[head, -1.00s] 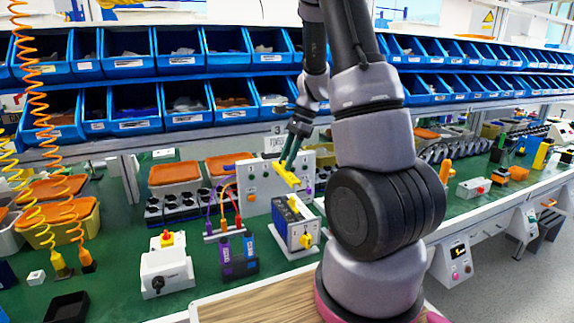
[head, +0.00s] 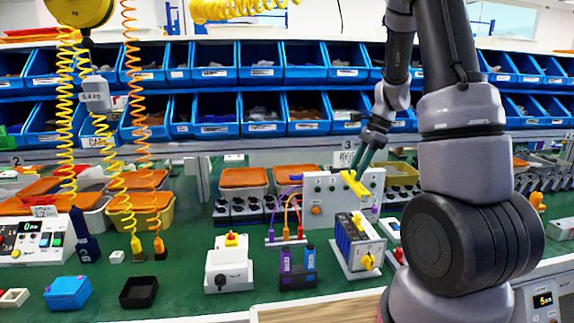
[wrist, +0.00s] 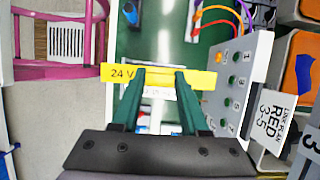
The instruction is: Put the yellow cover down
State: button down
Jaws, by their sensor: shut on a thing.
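The yellow cover (wrist: 200,79) is a flat bar marked "24 V" at its left end in the wrist view. My gripper (wrist: 160,78) is shut on it, with a green finger at each side. In the head view the cover (head: 355,185) is held above the bench, in front of the grey panel with sockets (head: 338,190). My gripper (head: 364,168) comes down to it from above. The cover appears clear of the bench. The rotary switch box (head: 360,243) with a yellow knob stands below it on the green bench.
Left of the switch box stand a purple and blue block pair (head: 297,268) and a white box with a yellow-red button (head: 229,264). A black tray (head: 139,292) and a blue box (head: 68,291) lie further left. The green bench (head: 185,270) has bare patches between them.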

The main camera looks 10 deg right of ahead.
jog(key=shift+w+a+f+n+g, duration=0.2)
jog(key=shift+w+n+g, duration=0.1)
jog(key=shift+n, duration=0.3)
jog(key=w+a+f+n+g+h, duration=0.1)
jog(key=w+n+g+h, duration=0.1)
jog(key=n, duration=0.6)
jog(key=w+a+n+g+h, duration=0.1)
jog(key=w+a+n+h, duration=0.1)
jog(key=w+n, duration=0.3)
jog(key=shift+a+f+n+g, duration=0.3)
jog(key=shift+f+n+g, duration=0.1)
jog(key=shift+n, duration=1.4)
jog(key=shift+s, duration=0.1)
